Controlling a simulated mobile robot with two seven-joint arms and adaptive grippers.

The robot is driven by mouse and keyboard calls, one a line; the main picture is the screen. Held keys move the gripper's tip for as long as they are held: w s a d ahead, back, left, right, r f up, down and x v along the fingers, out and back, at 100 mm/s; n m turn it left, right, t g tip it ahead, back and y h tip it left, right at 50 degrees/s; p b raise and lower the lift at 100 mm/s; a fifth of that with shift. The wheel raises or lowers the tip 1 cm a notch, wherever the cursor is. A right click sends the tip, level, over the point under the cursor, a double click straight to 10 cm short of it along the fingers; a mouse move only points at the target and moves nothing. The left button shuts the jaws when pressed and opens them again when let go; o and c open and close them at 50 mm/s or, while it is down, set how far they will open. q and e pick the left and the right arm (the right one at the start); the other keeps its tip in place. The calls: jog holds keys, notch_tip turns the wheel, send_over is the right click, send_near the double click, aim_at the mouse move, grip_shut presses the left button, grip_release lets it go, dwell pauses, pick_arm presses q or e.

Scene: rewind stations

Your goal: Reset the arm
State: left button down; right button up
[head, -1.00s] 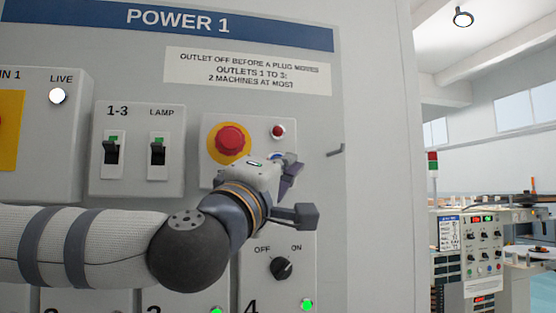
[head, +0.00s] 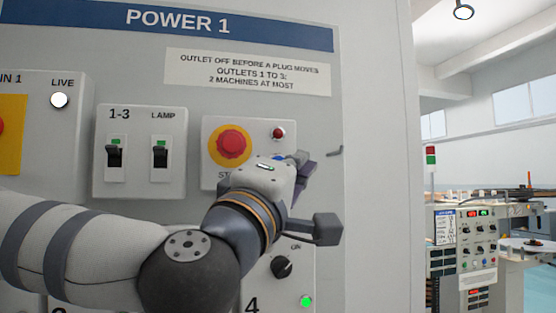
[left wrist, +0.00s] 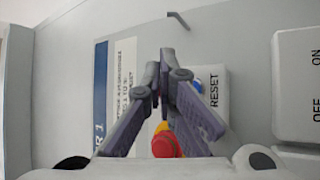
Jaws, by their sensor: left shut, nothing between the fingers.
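My left arm comes in from the left in front of a grey power panel. Its left gripper (head: 304,165) is shut and empty, in front of the right side of the stop box (head: 208,150). The box carries a red mushroom button (head: 232,145) on a yellow disc and a small red lamp (head: 278,133). In the left wrist view the shut fingers (left wrist: 166,62) point toward the panel. A blue button (left wrist: 198,83) beside the RESET label is partly hidden behind a finger. The red mushroom button (left wrist: 165,146) shows below the fingers. My right gripper is not in view.
Two switches under 1-3 (head: 114,157) and LAMP (head: 160,160) sit left of the stop box. A rotary knob (head: 282,267) is below my gripper. A small hook (head: 336,151) sticks out at the right. Beyond the panel edge stands another station (head: 466,250).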

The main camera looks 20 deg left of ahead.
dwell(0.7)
